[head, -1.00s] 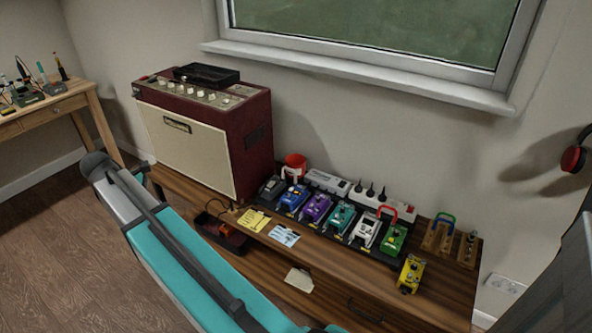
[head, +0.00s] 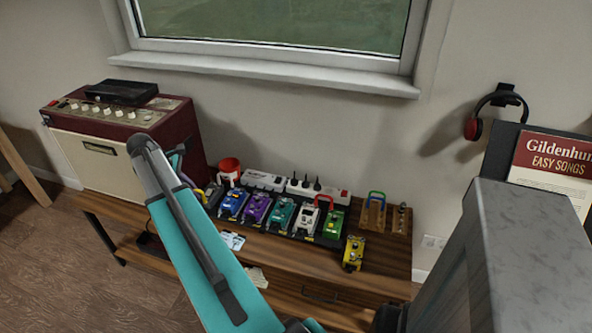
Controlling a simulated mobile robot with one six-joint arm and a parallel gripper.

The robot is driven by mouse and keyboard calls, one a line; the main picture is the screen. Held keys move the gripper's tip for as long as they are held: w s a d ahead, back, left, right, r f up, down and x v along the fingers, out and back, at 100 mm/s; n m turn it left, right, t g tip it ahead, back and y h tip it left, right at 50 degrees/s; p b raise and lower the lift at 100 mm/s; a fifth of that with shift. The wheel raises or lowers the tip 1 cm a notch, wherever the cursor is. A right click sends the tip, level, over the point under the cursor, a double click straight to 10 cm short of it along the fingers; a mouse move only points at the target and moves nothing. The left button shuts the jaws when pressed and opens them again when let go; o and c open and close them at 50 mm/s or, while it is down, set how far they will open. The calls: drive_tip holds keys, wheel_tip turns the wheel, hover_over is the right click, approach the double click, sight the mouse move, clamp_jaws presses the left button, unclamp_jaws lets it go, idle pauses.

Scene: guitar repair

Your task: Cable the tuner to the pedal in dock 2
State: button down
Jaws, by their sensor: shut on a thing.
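On the bench a row of pedals sits on a dark board: a dark pedal (head: 213,193) at the left end, partly hidden by my arm, then a blue (head: 233,204), a purple (head: 256,208), a teal (head: 281,214), a white (head: 305,221) and a green one (head: 333,224). I cannot read which is the tuner or any dock number. A small rack (head: 373,214) behind right holds loops of blue and green.
A yellow pedal (head: 353,254) stands at the bench's front right. A maroon amplifier (head: 110,150) is at the left. Headphones (head: 474,127) hang on the wall; a songbook (head: 553,165) is at the right.

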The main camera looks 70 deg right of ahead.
drive_tip(key=s+d+m+p, duration=0.2)
drive_tip(key=s+d, duration=0.9)
drive_tip(key=s, duration=0.3)
drive_tip(key=s+d+m+g+y+p, duration=0.1)
drive_tip(key=s+d+m+p, duration=0.1)
drive_tip(key=s+d, duration=0.9)
drive_tip(key=s+p, duration=0.1)
drive_tip(key=s, duration=0.3)
drive_tip(key=shift+s+d+f+m+y+p, duration=0.2)
drive_tip(key=shift+s+f+m+y+p, duration=0.1)
drive_tip(key=shift+f+m+p, duration=0.1)
drive_tip(key=shift+f, duration=0.2)
drive_tip(key=shift+f+b, duration=1.95)
drive_tip(key=shift+f, duration=1.05)
drive_tip(key=shift+a+p, duration=0.1)
drive_tip(key=shift+p, duration=0.4)
drive_tip(key=shift+f+b, duration=0.3)
drive_tip(key=shift+f, duration=0.85)
